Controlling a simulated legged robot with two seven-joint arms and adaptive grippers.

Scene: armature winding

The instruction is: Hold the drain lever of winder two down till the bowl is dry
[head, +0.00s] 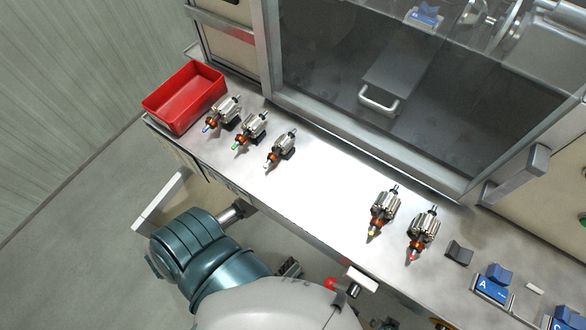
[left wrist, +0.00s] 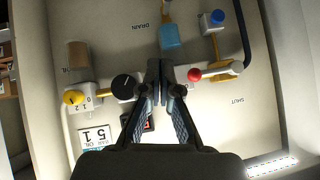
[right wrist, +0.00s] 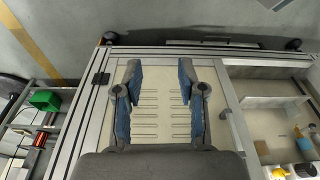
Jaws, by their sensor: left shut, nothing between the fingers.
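In the left wrist view, my left gripper (left wrist: 160,72) is shut and empty in front of a pale panel, between a black dial (left wrist: 126,87) and a red knob (left wrist: 194,75). The red knob sits on a yellow lever (left wrist: 223,71). A second yellow lever (left wrist: 214,46) carries a blue knob (left wrist: 217,17). The word DRAIN stands near a blue cylinder (left wrist: 170,36), SHUT at lower right. I cannot tell which lever is the drain lever, nor the winder's number. The bowl cannot be made out. My right gripper (right wrist: 161,75) is open and empty above a slotted plate (right wrist: 160,110).
The panel also has a yellow knob (left wrist: 75,97) and a brown cylinder (left wrist: 78,54). In the head view, several armatures (head: 281,148) and a red bin (head: 185,97) stand on the bench (head: 310,195) before a glazed machine door (head: 330,75). A green box (right wrist: 45,100) lies left of the right gripper.

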